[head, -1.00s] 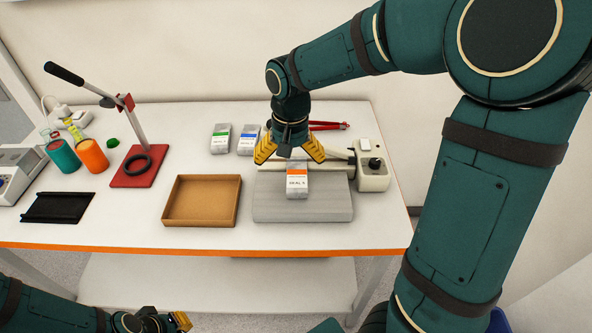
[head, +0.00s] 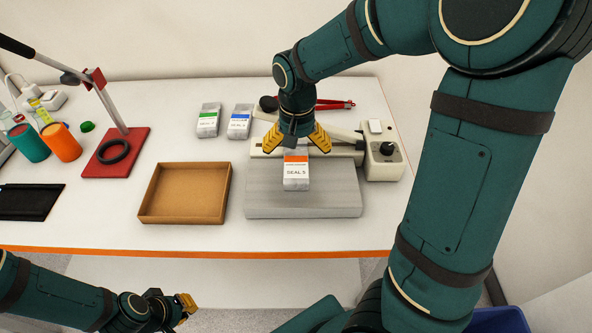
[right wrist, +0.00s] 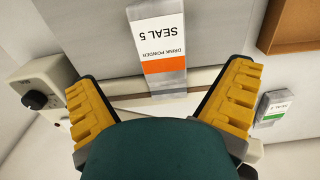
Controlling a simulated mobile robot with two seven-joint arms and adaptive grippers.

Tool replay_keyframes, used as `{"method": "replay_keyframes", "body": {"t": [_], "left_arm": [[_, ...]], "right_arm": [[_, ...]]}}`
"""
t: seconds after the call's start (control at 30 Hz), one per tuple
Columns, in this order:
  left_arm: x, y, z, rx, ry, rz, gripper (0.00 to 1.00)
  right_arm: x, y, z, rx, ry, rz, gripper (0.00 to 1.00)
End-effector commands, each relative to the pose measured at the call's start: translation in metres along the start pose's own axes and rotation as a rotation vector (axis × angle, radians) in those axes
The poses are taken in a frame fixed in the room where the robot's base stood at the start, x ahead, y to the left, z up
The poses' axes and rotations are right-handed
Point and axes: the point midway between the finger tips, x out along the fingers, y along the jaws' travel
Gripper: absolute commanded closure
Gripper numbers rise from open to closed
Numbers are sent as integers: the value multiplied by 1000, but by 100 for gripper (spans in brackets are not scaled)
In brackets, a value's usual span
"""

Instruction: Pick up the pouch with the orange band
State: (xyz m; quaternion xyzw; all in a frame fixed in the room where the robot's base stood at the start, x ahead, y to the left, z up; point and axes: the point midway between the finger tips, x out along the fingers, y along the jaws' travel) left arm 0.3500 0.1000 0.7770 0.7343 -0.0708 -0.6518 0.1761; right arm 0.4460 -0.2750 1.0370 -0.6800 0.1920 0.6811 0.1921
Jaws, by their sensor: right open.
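The pouch with the orange band (head: 296,172) lies on the grey plate of the sealer (head: 260,190), its top end toward the sealing bar. It also shows in the right wrist view (right wrist: 160,45), with the text "SEAL 5". My right gripper (head: 297,148) is open above the top end of the pouch; its yellow fingers (right wrist: 163,100) stand apart on either side of the pouch and do not appear to touch it. My left gripper (head: 186,308) is low at the front, off the table edge; whether its fingers are open is unclear.
A green-banded pouch (head: 208,122) and a blue-banded pouch (head: 239,122) lie behind. A brown tray (head: 146,208) is left of the sealer. A red-based press (head: 130,140) and a green and an orange cup (head: 62,142) are further left. Red-handled pliers (head: 335,105) lie behind the sealer.

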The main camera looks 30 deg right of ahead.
Motion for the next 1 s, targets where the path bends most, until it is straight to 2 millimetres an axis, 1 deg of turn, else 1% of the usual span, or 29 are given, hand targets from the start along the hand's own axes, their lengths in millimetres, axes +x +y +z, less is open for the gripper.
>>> {"method": "replay_keyframes", "body": {"t": [0.03,0.17,0.23,0.4,0.5,0.63,0.83,0.87,0.9,0.97,1.0], "left_arm": [[2,-1,1,1,-1,0,100],[3,-1,1,1,-3,1,100],[5,-2,2,2,-4,1,100],[13,-5,5,4,-11,1,100],[15,-6,7,4,-14,2,100],[16,-6,8,5,-16,2,100],[16,-6,8,5,-16,2,100],[16,-6,8,5,-16,2,100],[16,-6,8,5,-16,2,100],[16,-6,8,5,-16,2,100],[16,-6,8,5,-16,2,100]], "right_arm": [[5,0,0,0,-1,1,0],[11,0,-1,0,0,1,0],[18,0,-2,1,0,1,0],[44,-1,-7,1,-2,3,0],[55,-2,-7,1,-2,1,0],[61,-2,-7,1,0,-1,0],[61,-2,-7,0,1,-1,0],[61,-2,-7,0,1,-1,7],[61,-2,-7,0,1,-1,21],[61,-2,-7,0,1,-1,42],[61,-2,-7,0,1,-1,56]]}}
